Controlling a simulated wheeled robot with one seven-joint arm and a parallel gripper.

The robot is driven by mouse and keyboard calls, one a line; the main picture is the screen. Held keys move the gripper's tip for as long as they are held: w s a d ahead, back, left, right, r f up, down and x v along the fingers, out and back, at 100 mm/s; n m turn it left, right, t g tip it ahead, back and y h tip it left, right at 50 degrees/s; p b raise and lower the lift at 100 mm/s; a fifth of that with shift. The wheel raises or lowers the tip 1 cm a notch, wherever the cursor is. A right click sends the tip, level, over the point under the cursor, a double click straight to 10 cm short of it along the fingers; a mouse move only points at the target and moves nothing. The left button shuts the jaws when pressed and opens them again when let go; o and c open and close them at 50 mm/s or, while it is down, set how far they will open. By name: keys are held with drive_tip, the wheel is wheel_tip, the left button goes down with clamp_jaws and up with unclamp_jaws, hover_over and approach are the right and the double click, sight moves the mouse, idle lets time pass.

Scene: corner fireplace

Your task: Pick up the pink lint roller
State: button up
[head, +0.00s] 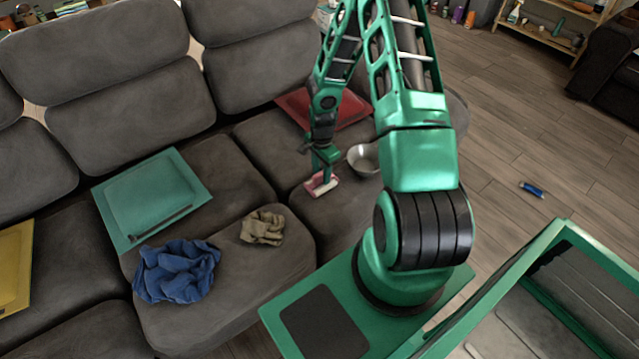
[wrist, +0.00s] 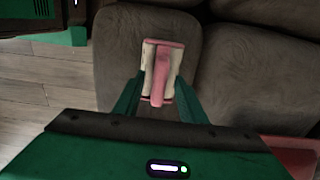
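The pink lint roller (head: 321,184), pink and white, lies on the grey sofa seat near its front edge. In the wrist view the lint roller (wrist: 162,72) is centred, its pink middle part running lengthwise. My gripper (head: 323,171) points down right at the roller. In the wrist view the fingers of my gripper (wrist: 160,90) are apart, one on each side of the roller. Whether the fingertips touch its sides cannot be told.
A metal bowl (head: 363,158) sits just right of the roller, and a red board (head: 350,108) lies behind. A tan cloth (head: 262,228), a blue cloth (head: 176,271) and a teal board (head: 153,193) lie to the left. A blue object (head: 532,189) is on the floor.

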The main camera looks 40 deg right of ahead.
clamp_jaws()
drive_tip(key=shift+r, duration=0.1)
idle(0.3)
drive_tip(key=shift+r, duration=0.55)
wheel_tip(320, 180, up, 2)
drive_tip(key=shift+r, duration=0.15)
drive_tip(key=s+a+r, duration=0.5)
drive_tip(key=a+r, duration=0.2)
drive_tip(key=a, duration=0.3)
drive_tip(key=shift+a+r, duration=0.15)
drive_tip(key=shift+a, duration=0.2)
